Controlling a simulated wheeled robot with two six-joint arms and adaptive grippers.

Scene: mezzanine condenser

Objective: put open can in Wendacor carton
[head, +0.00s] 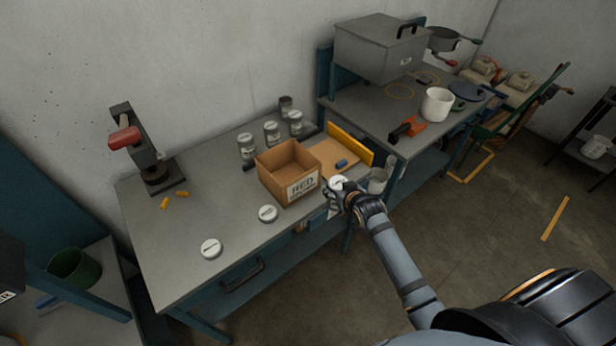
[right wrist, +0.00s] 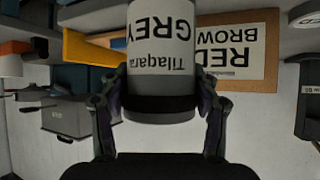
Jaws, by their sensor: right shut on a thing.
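My right gripper (head: 345,197) is shut on a grey can with a white label (right wrist: 160,42). The label reads "GREY" with a name like "Tlaqara", upside down in the right wrist view. In the head view the held can (head: 337,183) shows a pale top by the front right of the carton; whether it is open is unclear. The brown carton (head: 278,160) stands open-topped on the bench, with no can visible inside. Its label (right wrist: 234,52) reads "RED BROW..." in the right wrist view; its small print is unreadable. My left gripper is not in view.
Several labelled cans (head: 271,133) stand behind the carton on the bench (head: 210,210). White round lids (head: 268,214) lie in front. A yellow-edged board (head: 350,143) is right of the carton, with a grey vessel (head: 378,181) nearby. A red-handled press (head: 145,150) stands at left.

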